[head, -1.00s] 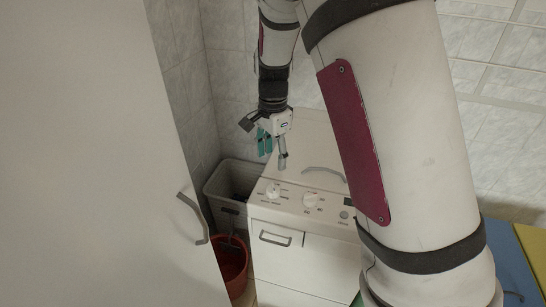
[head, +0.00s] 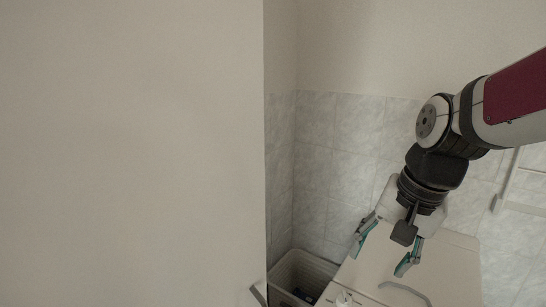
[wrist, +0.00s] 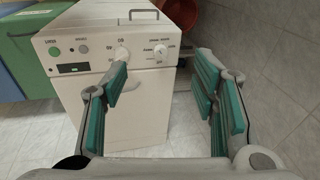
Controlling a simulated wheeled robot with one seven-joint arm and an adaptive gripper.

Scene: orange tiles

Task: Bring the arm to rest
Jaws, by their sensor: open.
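My gripper (head: 387,252) is open and empty, with teal pads on its fingers. In the head view it hangs from my bent arm, in front of or above the top of a white washing machine (head: 455,262); the exact gap is hard to tell. In the wrist view my gripper (wrist: 165,95) has its fingers wide apart with nothing between them. The washing machine's control panel (wrist: 105,52), with knobs and buttons, shows beyond the left finger.
A tall white cabinet (head: 130,150) fills the left of the head view. A light basket (head: 300,272) stands between it and the washing machine. A tiled wall (head: 335,160) is behind. The wrist view shows a red bucket (wrist: 213,22), a green and blue unit (wrist: 30,45) and bare floor tiles (wrist: 285,60).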

